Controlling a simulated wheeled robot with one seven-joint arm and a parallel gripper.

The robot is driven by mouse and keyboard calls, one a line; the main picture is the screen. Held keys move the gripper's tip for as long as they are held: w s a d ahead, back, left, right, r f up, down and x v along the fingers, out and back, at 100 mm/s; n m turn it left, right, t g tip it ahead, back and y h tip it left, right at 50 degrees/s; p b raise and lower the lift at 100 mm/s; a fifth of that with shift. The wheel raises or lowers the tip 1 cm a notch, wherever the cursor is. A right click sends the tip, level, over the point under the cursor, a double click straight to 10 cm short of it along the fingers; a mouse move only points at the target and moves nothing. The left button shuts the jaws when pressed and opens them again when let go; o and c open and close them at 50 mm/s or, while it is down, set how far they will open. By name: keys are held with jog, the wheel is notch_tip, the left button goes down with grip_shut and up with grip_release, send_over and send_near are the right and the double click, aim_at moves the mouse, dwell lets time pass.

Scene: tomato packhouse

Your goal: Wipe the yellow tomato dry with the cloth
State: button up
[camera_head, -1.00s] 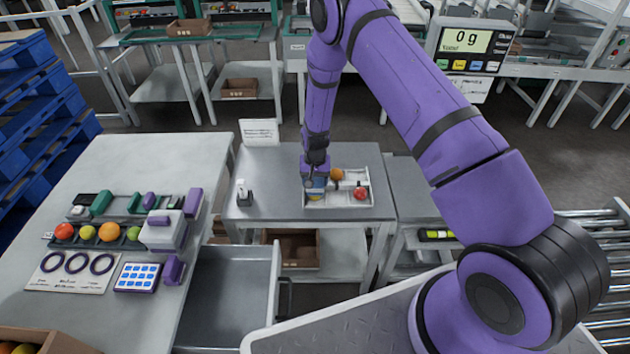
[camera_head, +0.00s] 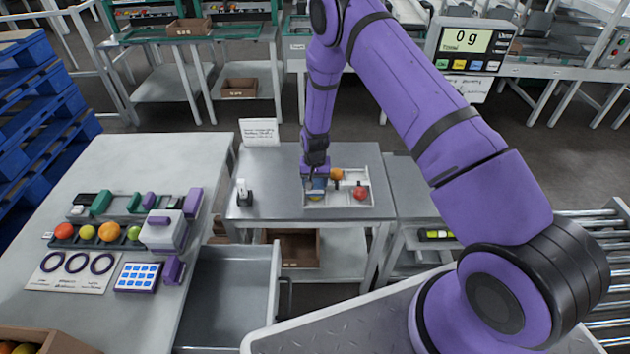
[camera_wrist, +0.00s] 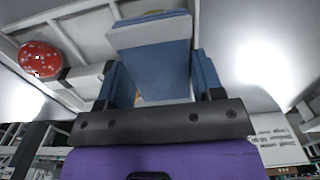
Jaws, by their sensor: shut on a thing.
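My gripper (camera_head: 315,174) is shut on the folded blue cloth (camera_head: 317,184), low over the left part of the white divided tray (camera_head: 338,204). In the wrist view the cloth (camera_wrist: 152,60) shows as a blue block with a pale edge between the fingers. The yellow tomato (camera_head: 316,197) is in the tray's left part, directly under the cloth and mostly hidden by it. Contact looks likely, but I cannot tell for sure.
An orange tomato (camera_head: 336,174) and a red tomato (camera_head: 360,193) with pale drops sit in other compartments. A small white-topped item (camera_head: 243,192) and a sign (camera_head: 259,132) stand left on the grey table (camera_head: 270,205). An open drawer (camera_head: 225,300) lies in front.

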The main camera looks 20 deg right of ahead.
jog(key=shift+s, duration=0.15)
jog(key=shift+s+a+f, duration=0.1)
jog(key=shift+s+a, duration=0.1)
jog(key=shift+s, duration=0.45)
jog(key=shift+s+a+f, duration=0.1)
jog(key=shift+s+a, duration=0.1)
jog(key=shift+s, duration=0.4)
jog(key=shift+w, duration=0.1)
jog(key=shift+w+d, duration=0.2)
jog(key=shift+w, duration=0.4)
jog(key=shift+w+d, duration=0.2)
jog(key=shift+w, duration=0.4)
jog(key=shift+r, duration=0.1)
jog(key=shift+s+a, duration=0.1)
jog(key=shift+s, duration=0.05)
jog(key=shift+s+a, duration=0.15)
jog(key=shift+s, duration=0.35)
jog(key=shift+s+a, duration=0.15)
jog(key=shift+s, duration=0.35)
jog(key=shift+w, duration=0.1)
jog(key=shift+w+d, duration=0.2)
jog(key=shift+w, duration=0.3)
jog(key=shift+w+d, duration=0.2)
jog(key=shift+w, duration=0.3)
